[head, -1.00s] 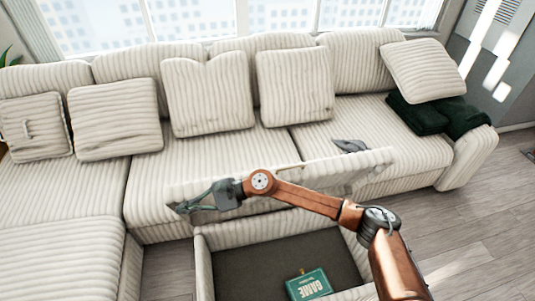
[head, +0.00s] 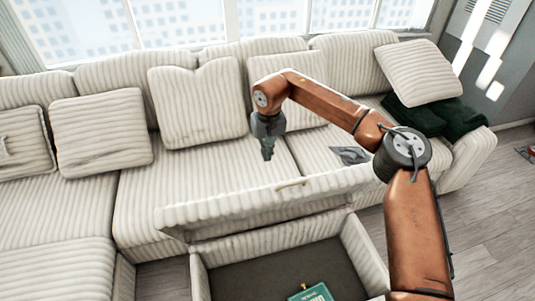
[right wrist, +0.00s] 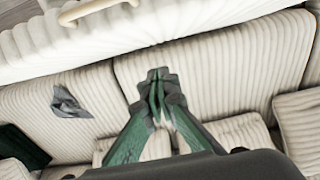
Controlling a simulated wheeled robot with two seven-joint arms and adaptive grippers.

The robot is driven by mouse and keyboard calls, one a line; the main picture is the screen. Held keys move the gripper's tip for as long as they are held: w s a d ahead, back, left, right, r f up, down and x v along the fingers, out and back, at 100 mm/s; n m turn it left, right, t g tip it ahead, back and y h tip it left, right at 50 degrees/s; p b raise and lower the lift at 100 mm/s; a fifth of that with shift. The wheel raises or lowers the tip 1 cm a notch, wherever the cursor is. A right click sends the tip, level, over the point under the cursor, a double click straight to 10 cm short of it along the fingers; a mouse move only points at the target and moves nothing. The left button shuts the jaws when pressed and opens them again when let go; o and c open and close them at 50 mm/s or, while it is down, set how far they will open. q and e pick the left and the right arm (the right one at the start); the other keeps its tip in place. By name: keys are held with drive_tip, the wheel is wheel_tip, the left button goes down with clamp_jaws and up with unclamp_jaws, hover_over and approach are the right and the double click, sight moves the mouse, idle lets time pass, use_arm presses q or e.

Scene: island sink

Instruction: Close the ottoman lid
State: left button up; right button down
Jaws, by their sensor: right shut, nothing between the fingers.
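The ottoman (head: 362,250) stands open in front of the sofa. Its striped lid (head: 225,208) is raised along the sofa side, with a pale handle (head: 292,184) on its upper edge. My right gripper (head: 267,156) is shut and empty, pointing down above the sofa seat on the far side of the lid. In the right wrist view the shut fingers (right wrist: 158,75) are over the seat, apart from the lid (right wrist: 190,30) and its handle (right wrist: 97,10). My left gripper is out of view.
A green game box (head: 312,293) lies inside the ottoman. A grey cloth (head: 350,154) lies on the sofa seat, right of my gripper. Several cushions (head: 198,105) line the sofa back, and a dark green blanket (head: 430,115) lies at the right end.

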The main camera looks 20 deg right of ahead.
drive_tip(key=f, duration=0.2)
drive_tip(key=s+f+b, duration=0.1)
drive_tip(key=f, duration=0.2)
drive_tip(key=s+f, duration=0.1)
drive_tip(key=f, duration=0.1)
drive_tip(key=shift+s+f, duration=0.25)
drive_tip(key=shift+s+a+f, duration=0.15)
drive_tip(key=shift+s, duration=0.1)
